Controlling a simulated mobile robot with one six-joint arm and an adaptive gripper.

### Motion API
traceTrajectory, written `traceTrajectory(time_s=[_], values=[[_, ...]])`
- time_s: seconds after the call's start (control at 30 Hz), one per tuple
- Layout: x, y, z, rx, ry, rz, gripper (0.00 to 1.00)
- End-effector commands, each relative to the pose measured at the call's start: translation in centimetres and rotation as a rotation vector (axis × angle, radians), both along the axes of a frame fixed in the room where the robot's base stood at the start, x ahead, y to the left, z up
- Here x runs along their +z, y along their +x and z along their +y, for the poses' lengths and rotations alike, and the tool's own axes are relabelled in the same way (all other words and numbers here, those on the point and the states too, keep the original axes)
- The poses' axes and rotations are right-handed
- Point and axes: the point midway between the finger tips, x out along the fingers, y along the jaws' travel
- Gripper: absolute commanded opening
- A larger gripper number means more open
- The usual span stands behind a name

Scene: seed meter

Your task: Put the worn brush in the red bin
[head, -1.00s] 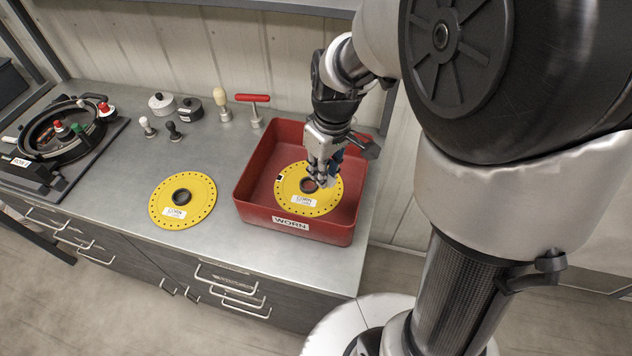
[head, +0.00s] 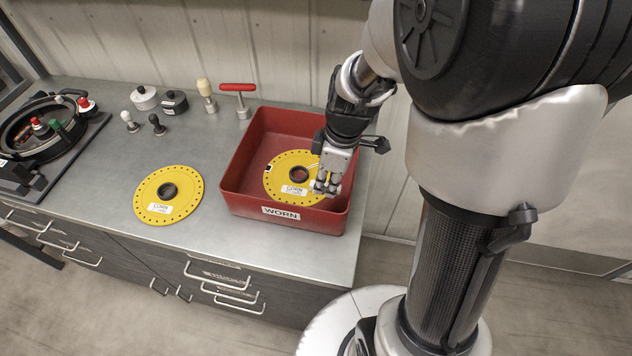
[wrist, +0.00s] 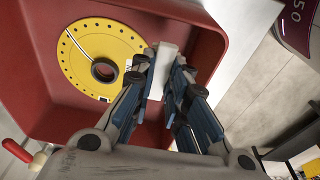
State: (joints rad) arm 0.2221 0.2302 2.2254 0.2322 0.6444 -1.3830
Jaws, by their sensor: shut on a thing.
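The red bin (head: 240,160), labelled WORN, stands at the right end of the counter. It also shows in the wrist view (wrist: 45,110). My gripper (head: 325,187) is over the bin's front right part. In the wrist view my gripper (wrist: 163,72) is shut on a small pale block, the worn brush (wrist: 162,68), held between the fingertips. Its bristles cannot be made out. Whether the brush touches anything below is unclear. A yellow disc (head: 283,184) labelled CORN lies in the bin, left of the fingertips. It has a thin pale line across it.
A second yellow disc (head: 150,200) lies on the counter left of the bin. The seed meter (head: 40,128) is at far left. A red T-handle tool (head: 238,88), a beige-knobbed tool (head: 206,92) and small knobs (head: 157,123) stand behind. Counter between disc and bin is clear.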

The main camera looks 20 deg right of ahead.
Motion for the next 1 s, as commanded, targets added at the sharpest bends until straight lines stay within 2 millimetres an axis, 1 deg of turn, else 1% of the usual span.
traceTrajectory(time_s=[0.03, 0.13, 0.2, 0.37, 0.43, 0.63, 0.7, 0.9, 1.0], values=[[-1.8, -0.1, 0.0, 0.001, 0.001, 0.004, 0.0], [-3.7, -0.1, 0.0, 0.0, 0.0, 0.004, 0.0], [-4.5, -0.1, 0.0, 0.0, 0.0, 0.001, 0.0], [-5.4, 0.0, 0.0, 0.0, 0.0, 0.0, 0.0], [-6.0, 0.0, 0.0, 0.0, -0.001, 0.001, 0.0], [-9.1, 0.0, 0.0, -0.001, 0.0, 0.002, 0.0], [-9.5, 0.0, 0.0, 0.0, -0.001, 0.001, 0.0], [-9.4, 0.0, 0.0, 0.0, -0.001, -0.001, 0.0], [-9.6, 0.0, 0.0, 0.0, -0.001, -0.002, 0.0]])
